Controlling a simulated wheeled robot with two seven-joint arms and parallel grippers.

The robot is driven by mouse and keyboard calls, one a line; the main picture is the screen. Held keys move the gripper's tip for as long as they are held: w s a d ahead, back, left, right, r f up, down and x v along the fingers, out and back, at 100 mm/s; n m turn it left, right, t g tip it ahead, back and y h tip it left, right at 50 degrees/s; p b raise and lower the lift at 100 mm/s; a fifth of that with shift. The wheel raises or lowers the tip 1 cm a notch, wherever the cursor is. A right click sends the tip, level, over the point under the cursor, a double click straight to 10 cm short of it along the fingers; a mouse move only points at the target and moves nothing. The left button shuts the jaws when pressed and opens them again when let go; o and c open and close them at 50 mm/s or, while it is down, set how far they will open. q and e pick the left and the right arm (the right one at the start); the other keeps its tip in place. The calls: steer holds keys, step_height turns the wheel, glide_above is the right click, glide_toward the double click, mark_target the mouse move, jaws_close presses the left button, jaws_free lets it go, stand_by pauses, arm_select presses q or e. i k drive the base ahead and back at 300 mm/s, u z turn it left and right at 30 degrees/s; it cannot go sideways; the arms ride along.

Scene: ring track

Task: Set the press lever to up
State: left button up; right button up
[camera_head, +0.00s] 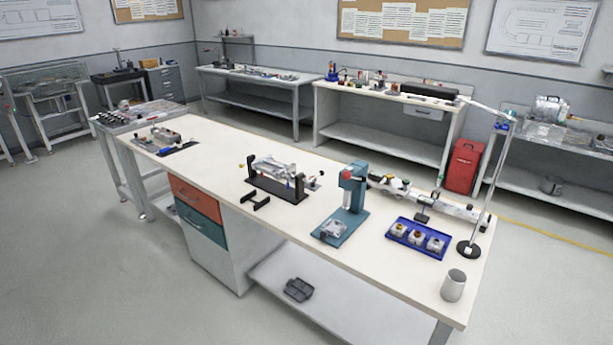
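A teal press (352,196) stands upright on the long white workbench, right of the bench's middle. Its base plate (326,232) reaches toward the bench's front edge and bears a small grey metal part (334,229). A red knob (347,174) shows near the press head. It may belong to the lever, but the lever's arm is too small to make out, so I cannot tell its position. Neither of my grippers is in view.
A blue tray (417,252) with small blocks lies right of the press. A lamp stand (469,248) and a grey cup (453,285) are at the right end. A black fixture (277,189) stands left of the press. The floor (110,265) at the front left is clear.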

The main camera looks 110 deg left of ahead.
mark_target(346, 175)
steer(key=u, duration=3.55)
steer(key=k, duration=0.65)
steer(key=u, duration=0.6)
steer(key=i, duration=0.85)
steer(key=u, duration=0.4)
